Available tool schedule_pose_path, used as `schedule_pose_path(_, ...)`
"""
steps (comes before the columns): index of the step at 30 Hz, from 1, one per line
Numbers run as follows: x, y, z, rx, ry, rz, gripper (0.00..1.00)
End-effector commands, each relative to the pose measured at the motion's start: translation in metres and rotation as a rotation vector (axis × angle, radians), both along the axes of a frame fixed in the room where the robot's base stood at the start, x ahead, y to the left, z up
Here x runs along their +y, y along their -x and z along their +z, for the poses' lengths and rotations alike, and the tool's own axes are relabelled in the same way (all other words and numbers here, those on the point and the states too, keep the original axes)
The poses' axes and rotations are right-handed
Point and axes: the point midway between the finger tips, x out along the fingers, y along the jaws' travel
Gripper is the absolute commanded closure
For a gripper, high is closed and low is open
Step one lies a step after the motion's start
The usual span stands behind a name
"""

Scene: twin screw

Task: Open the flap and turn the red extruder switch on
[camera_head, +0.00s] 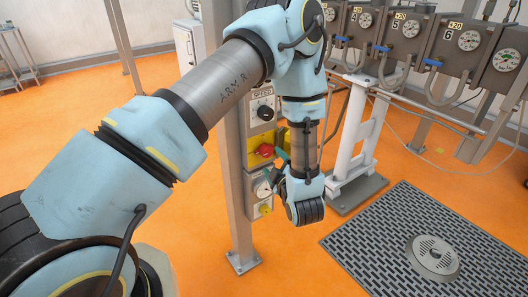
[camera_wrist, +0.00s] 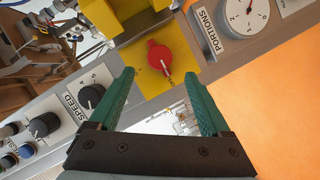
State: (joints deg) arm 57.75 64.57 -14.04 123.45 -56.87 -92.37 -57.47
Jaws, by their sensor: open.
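The red extruder switch (camera_wrist: 160,57) is a round knob on a yellow plate (camera_wrist: 182,66) in the wrist view. Its white pointer aims down toward a small mark that looks like a 0. A yellow flap (camera_wrist: 130,14) stands out from the panel along the plate's upper edge, uncovering the switch. My gripper (camera_wrist: 158,80) is open and empty, its green fingers either side of the switch in the picture; I see no contact. In the head view, the red switch (camera_head: 265,150) shows on the post-mounted panel, with my gripper (camera_head: 277,171) close beside it.
A SPEED knob (camera_wrist: 91,96) sits left of the switch, and a PORTIONS dial (camera_wrist: 245,14) sits right. In the head view, a grey post (camera_head: 240,200) carries the panel. Grey machines with gauges (camera_head: 405,35) stand behind. A floor grate (camera_head: 390,235) lies at right.

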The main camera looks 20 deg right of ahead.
Motion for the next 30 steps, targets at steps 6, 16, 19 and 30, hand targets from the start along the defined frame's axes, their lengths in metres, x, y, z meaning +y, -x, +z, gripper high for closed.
schedule_pose_path(6,-0.005,-0.041,-0.007,0.000,0.001,0.002,0.19)
schedule_pose_path(16,-0.009,-0.070,-0.014,0.000,-0.001,-0.001,0.19)
schedule_pose_path(19,-0.010,-0.071,-0.015,0.001,-0.001,-0.002,0.19)
schedule_pose_path(30,-0.010,-0.070,-0.015,0.001,-0.001,-0.002,0.41)
